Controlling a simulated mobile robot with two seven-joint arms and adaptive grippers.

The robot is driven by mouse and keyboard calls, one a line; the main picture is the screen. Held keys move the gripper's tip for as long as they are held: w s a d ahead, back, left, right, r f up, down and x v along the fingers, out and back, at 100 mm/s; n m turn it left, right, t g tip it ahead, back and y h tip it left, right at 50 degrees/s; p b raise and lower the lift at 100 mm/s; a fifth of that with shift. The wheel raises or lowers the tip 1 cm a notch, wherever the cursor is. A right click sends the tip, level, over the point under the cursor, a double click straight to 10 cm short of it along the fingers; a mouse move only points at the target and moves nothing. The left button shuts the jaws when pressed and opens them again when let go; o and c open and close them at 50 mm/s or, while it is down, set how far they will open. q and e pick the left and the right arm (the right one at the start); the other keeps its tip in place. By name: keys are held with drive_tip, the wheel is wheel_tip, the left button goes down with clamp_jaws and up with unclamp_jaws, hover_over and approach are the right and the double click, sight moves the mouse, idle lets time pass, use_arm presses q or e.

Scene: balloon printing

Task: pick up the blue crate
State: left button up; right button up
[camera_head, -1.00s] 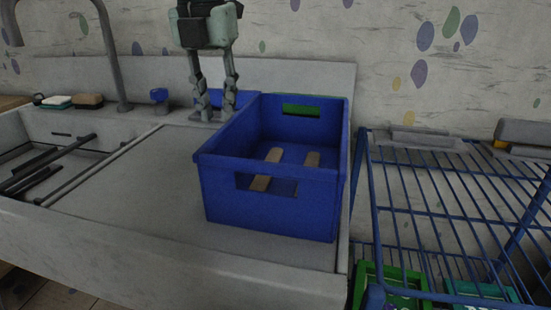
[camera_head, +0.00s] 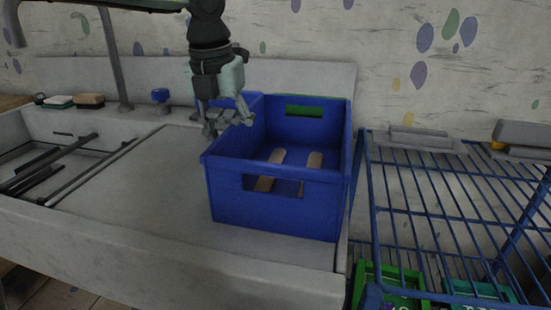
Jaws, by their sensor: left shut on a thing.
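The blue crate (camera_head: 275,208) stands upright on the grey counter beside the sink, with handle holes in its near and far walls. Two light brown flat pieces (camera_head: 312,165) show inside on its floor. My left gripper (camera_head: 229,124) comes down from above at the crate's left wall and is shut on its rim, one finger showing on the inner side. The outer finger is partly hidden. My right gripper is not in view.
A sink (camera_head: 60,160) with dark bars lies left, with a tap (camera_head: 114,65) behind it. A blue wire rack (camera_head: 440,190) stands close to the crate's right, with green crates (camera_head: 392,285) below. The counter left of the crate is clear.

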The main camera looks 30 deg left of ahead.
use_arm(q)
drive_tip(key=shift+s+f, duration=0.2)
drive_tip(key=shift+f, duration=0.25)
clamp_jaws()
drive_tip(key=shift+r, duration=0.25)
drive_tip(key=shift+w+a+r, duration=0.1)
drive_tip(key=shift+w+r, duration=0.05)
drive_tip(key=shift+r, duration=0.4)
drive_tip(key=s+a+r, duration=0.3)
drive_tip(key=a+r, duration=0.6)
drive_tip(key=a, duration=0.2)
drive_tip(key=shift+s+r+b, duration=0.2)
drive_tip(key=shift+r+b, duration=0.2)
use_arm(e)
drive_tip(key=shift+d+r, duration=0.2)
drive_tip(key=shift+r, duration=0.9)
use_arm(q)
drive_tip(key=o, duration=1.4)
unclamp_jaws()
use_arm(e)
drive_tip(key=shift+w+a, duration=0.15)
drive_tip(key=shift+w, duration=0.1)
